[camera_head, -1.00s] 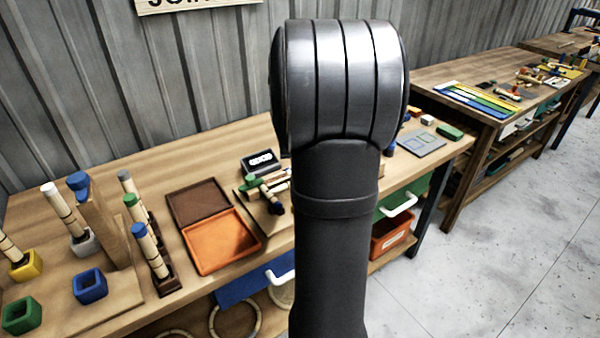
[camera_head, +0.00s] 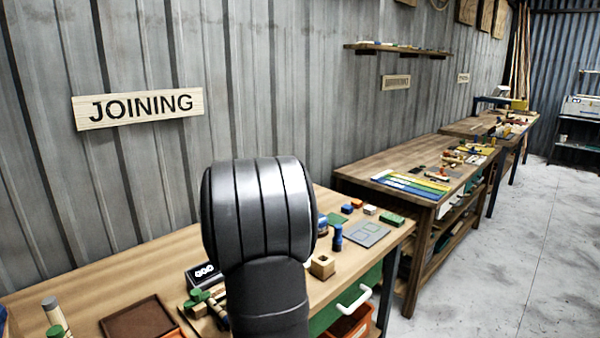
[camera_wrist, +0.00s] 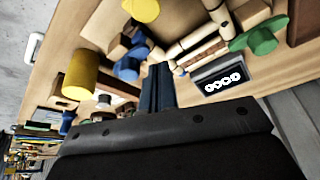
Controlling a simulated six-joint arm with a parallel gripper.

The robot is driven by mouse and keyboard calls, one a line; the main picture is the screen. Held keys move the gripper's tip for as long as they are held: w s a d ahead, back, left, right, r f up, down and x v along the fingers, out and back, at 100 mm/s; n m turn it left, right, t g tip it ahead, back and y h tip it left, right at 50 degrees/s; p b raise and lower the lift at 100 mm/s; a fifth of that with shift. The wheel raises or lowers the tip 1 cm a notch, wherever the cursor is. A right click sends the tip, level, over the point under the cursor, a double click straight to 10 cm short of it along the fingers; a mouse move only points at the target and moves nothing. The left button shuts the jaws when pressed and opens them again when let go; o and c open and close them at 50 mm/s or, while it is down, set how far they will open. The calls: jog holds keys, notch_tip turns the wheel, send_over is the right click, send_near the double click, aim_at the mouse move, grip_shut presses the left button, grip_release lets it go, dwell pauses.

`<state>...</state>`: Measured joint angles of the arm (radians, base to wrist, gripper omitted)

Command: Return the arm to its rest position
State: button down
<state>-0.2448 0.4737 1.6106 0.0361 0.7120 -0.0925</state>
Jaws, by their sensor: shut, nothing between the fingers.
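My gripper (camera_wrist: 158,82) shows in the wrist view with its two dark fingers together and nothing between them. It points toward the joining bench (camera_head: 165,262), over the loose parts there, and I see no contact with them. In the head view a dark link of my arm stands upright in front of the bench and hides part of it. My gripper itself does not show in that view.
A black counter box (camera_wrist: 219,82), a green piece (camera_wrist: 259,36) and a yellow cylinder (camera_wrist: 80,74) lie around the fingers in the wrist view. A brown tray (camera_head: 137,320) is at lower left. A second bench (camera_head: 345,182) stands beyond, with clear floor (camera_head: 490,260) at right.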

jog(key=x, duration=0.2)
jog(key=s+x, duration=0.1)
jog(key=x, duration=0.1)
jog(key=shift+w+d+f, duration=0.1)
jog(key=shift+f, duration=0.25)
jog(key=shift+s+d+r, duration=0.1)
jog(key=shift+s+d, duration=0.1)
jog(key=shift+s, duration=0.25)
jog(key=shift+s+d+r, duration=0.1)
jog(key=shift+s+d, duration=0.05)
jog(key=shift+s, duration=0.35)
jog(key=shift+s+d, duration=0.1)
jog(key=shift+s, duration=0.3)
